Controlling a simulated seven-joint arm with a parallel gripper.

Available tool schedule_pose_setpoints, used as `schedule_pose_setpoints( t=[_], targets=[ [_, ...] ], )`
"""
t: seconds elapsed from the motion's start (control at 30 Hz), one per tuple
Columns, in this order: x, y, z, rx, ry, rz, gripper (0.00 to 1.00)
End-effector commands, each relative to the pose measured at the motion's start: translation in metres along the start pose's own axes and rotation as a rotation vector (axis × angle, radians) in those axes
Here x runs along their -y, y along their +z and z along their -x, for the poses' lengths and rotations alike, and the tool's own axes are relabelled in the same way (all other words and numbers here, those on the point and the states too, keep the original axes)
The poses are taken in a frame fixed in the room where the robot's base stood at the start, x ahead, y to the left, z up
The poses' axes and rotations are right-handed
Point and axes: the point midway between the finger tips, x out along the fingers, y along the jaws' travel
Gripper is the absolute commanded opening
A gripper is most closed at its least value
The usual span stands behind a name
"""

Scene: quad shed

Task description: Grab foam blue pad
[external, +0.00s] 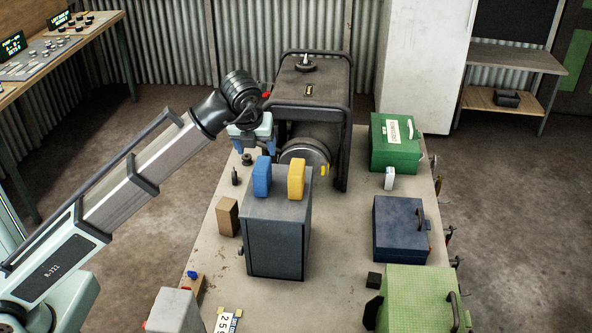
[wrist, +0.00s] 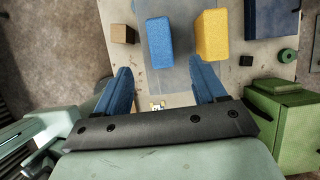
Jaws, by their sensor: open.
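The foam blue pad (external: 262,177) stands upright on top of a grey metal box (external: 277,234), left of a similar yellow pad (external: 296,178). In the wrist view the blue pad (wrist: 160,43) lies ahead of my fingers, with the yellow pad (wrist: 211,35) to its right. My gripper (external: 253,145), with blue fingers, is open and empty above and behind the pads in the external view. In the wrist view its fingertips (wrist: 160,80) are spread wide, and the blue pad is beyond them, apart from both.
A black-framed machine (external: 312,100) stands close behind the grey box. A wooden block (external: 227,216) sits left of it. A green case (external: 395,143), a dark blue box (external: 399,230) and a light green case (external: 418,300) line the table's right side.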

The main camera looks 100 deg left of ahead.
Motion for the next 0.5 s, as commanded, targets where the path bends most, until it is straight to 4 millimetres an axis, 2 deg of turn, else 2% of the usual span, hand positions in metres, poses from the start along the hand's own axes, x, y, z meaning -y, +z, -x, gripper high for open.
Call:
schedule_pose_setpoints(
  t=[0.17, 0.5],
  targets=[
    [-0.003, -0.002, -0.009, -0.014, 0.019, -0.032, 0.7],
    [-0.004, -0.003, -0.065, -0.013, 0.019, -0.03, 0.7]
  ],
)
